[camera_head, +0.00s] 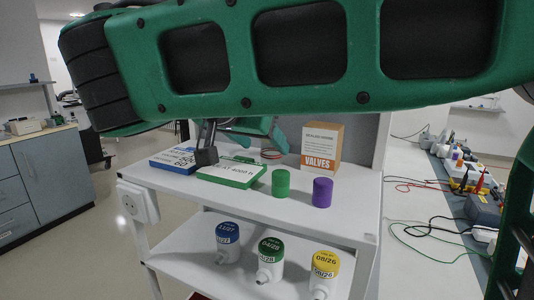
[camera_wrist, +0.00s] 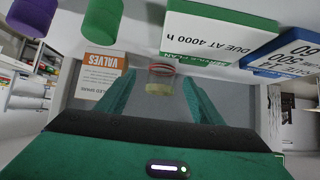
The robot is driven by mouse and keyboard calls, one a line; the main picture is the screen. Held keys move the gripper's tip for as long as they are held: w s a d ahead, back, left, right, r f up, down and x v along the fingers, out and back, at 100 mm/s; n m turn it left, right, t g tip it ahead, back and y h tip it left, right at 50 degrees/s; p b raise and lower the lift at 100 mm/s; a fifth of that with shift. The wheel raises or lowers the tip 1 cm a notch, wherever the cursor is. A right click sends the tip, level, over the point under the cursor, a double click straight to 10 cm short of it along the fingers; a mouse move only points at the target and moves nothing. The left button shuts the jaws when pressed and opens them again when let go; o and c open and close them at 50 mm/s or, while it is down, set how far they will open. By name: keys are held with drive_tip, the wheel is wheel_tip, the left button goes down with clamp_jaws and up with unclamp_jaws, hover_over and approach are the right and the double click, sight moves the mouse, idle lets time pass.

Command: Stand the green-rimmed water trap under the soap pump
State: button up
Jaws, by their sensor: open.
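A white vessel with a green rim, a date label and a short side spout stands on the lower cart shelf; it looks like the green-rimmed water trap (camera_head: 270,261). A blue-rimmed one (camera_head: 228,240) is to its left and a yellow-rimmed one (camera_head: 325,272) to its right. I cannot make out a soap pump in either view. My gripper (camera_wrist: 158,98) is open with teal fingers, above the upper shelf in the head view and partly hidden by my arm. A clear red-rimmed jar (camera_wrist: 160,78) shows between the fingers, not gripped.
The upper shelf (camera_head: 244,206) holds a blue-edged box (camera_head: 172,162), a green-edged box (camera_head: 232,176), a green cylinder (camera_head: 281,183), a purple cylinder (camera_head: 322,192) and a VALVES carton (camera_head: 321,148). A bench with loose cables (camera_head: 420,232) stands at right, drawers (camera_head: 44,182) at left.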

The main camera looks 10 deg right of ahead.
sight(266, 146)
drive_tip(key=shift+w+x, duration=0.25)
drive_tip(key=shift+x, duration=2.6)
drive_tip(key=shift+a+r, duration=0.15)
drive_tip(key=shift+a, duration=0.05)
drive_tip(key=c, duration=1.2)
